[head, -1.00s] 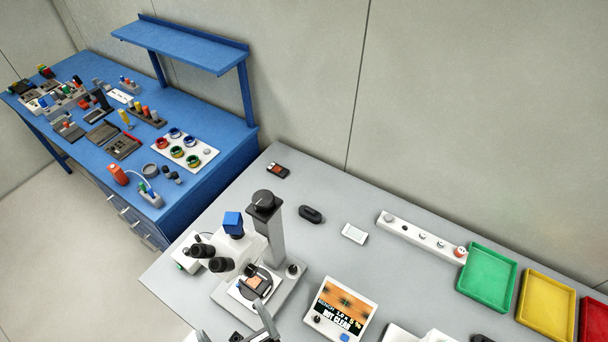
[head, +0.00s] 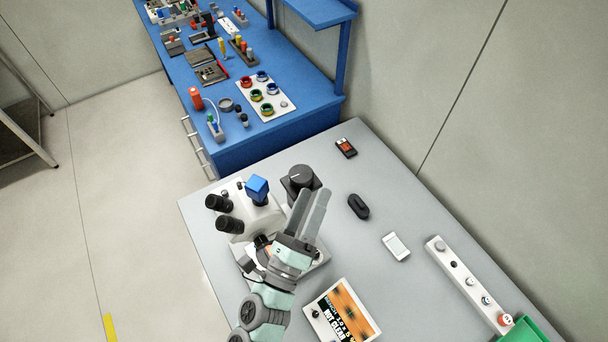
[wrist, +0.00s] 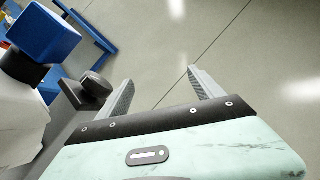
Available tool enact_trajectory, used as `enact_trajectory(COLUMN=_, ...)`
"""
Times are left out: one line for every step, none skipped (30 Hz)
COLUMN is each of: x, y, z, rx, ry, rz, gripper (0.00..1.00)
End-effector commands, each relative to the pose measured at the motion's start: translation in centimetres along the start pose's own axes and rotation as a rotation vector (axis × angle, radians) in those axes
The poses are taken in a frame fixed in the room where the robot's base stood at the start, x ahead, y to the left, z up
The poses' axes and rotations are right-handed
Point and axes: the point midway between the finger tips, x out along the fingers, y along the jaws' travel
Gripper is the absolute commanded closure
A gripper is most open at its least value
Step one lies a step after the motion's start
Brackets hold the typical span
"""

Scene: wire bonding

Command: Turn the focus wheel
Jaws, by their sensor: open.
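The black focus wheel (head: 297,178), a round knob with a light mark, sits on top of the microscope's column. In the wrist view a dark knob that looks like it (wrist: 97,84) is left of the fingers. The white microscope (head: 246,217) has two black eyepieces and a blue box on top. My gripper (head: 313,191) is open and empty, its fingers pointing up the picture just right of the wheel. In the wrist view its fingers (wrist: 161,76) are spread, with only floor between them. My arm hides part of the microscope's base. I cannot tell whether a finger touches the wheel.
A display (head: 342,312) reading "NOT CLEAR" stands at the front of the grey table (head: 372,175). A black oval object (head: 358,206), a white device (head: 396,247) and a strip with knobs (head: 466,281) lie to the right. A blue bench (head: 270,130) stands behind.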

Motion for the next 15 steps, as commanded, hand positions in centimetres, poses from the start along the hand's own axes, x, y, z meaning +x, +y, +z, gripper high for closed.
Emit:
enact_trajectory(x=-0.2, y=1.5, z=-0.6, rx=0.175, ry=0.021, rz=0.072, gripper=0.23)
enact_trajectory(x=-0.4, y=2.4, z=-0.7, rx=0.279, ry=0.031, rz=0.121, gripper=0.23)
enact_trajectory(x=-0.6, y=3.5, z=-0.8, rx=0.415, ry=0.048, rz=0.179, gripper=0.23)
enact_trajectory(x=-0.8, y=4.1, z=-0.8, rx=0.510, ry=0.063, rz=0.218, gripper=0.23)
enact_trajectory(x=-1.1, y=4.8, z=-0.8, rx=0.597, ry=0.076, rz=0.253, gripper=0.23)
enact_trajectory(x=-1.4, y=5.6, z=-0.7, rx=0.706, ry=0.095, rz=0.298, gripper=0.23)
enact_trajectory(x=-1.6, y=6.0, z=-0.7, rx=0.777, ry=0.108, rz=0.327, gripper=0.23)
enact_trajectory(x=-1.8, y=6.3, z=-0.7, rx=0.839, ry=0.121, rz=0.347, gripper=0.23)
enact_trajectory(x=-2.1, y=6.8, z=-0.5, rx=0.907, ry=0.133, rz=0.378, gripper=0.23)
enact_trajectory(x=-2.3, y=7.0, z=-0.5, rx=0.950, ry=0.144, rz=0.393, gripper=0.23)
enact_trajectory(x=-2.5, y=7.2, z=-0.4, rx=0.983, ry=0.151, rz=0.406, gripper=0.23)
enact_trajectory(x=-2.6, y=7.4, z=-0.3, rx=1.016, ry=0.157, rz=0.421, gripper=0.23)
enact_trajectory(x=-2.7, y=7.5, z=-0.3, rx=1.034, ry=0.161, rz=0.427, gripper=0.23)
enact_trajectory(x=-2.7, y=7.5, z=-0.3, rx=1.047, ry=0.165, rz=0.431, gripper=0.23)
enact_trajectory(x=-2.6, y=7.6, z=-0.3, rx=1.058, ry=0.167, rz=0.433, gripper=0.23)
